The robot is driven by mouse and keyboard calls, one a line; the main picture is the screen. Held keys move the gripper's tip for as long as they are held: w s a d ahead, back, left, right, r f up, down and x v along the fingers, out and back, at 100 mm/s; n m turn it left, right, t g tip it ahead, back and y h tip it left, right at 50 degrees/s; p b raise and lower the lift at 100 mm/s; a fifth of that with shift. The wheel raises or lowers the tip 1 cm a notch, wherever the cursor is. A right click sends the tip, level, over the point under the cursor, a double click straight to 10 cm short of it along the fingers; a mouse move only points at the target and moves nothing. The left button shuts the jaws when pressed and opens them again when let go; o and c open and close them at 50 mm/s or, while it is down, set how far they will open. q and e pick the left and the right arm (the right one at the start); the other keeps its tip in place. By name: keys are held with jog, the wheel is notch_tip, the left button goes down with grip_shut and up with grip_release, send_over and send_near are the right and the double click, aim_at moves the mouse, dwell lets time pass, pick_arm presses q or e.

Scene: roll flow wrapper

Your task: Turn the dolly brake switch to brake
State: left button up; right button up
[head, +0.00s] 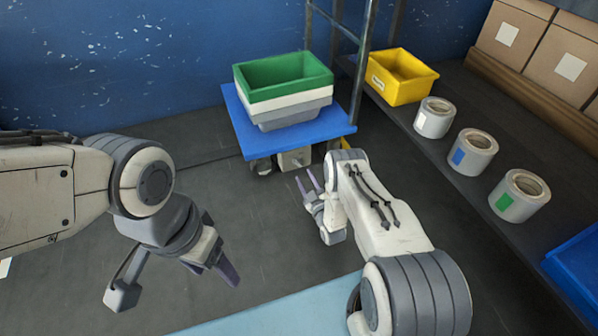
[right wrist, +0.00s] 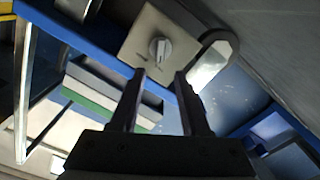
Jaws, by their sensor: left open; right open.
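The blue dolly (head: 240,120) stands by the wall, with a box-shaped brake switch (head: 295,159) on its front edge. In the right wrist view the switch's beige plate (right wrist: 140,40) carries a pale round knob (right wrist: 160,50) with a raised bar, roughly upright in the picture. Its markings are too small to read. My right gripper (head: 308,182) is open and empty, just in front of the switch; in its wrist view the fingertips (right wrist: 161,76) appear just below the knob, apparently not touching it. My left gripper (head: 222,270) is open and empty over the floor, away from the dolly.
Stacked green, white and grey bins (head: 284,88) sit on the dolly. A rack post (head: 362,65) stands close to its right. The shelf at right holds a yellow bin (head: 400,78) and several rolls (head: 473,152). The floor left of the dolly is clear.

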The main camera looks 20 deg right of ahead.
aim_at(297, 163)
jog(key=w+b, duration=0.1)
jog(key=w, duration=0.1)
jog(key=w+b, duration=0.2)
jog(key=w, duration=0.1)
jog(key=shift+w+a+f, duration=0.1)
jog(key=shift+w+f, duration=0.1)
jog(key=shift+w, duration=0.15)
jog(key=shift+w+r, duration=0.2)
jog(key=shift+w, duration=0.3)
grip_shut()
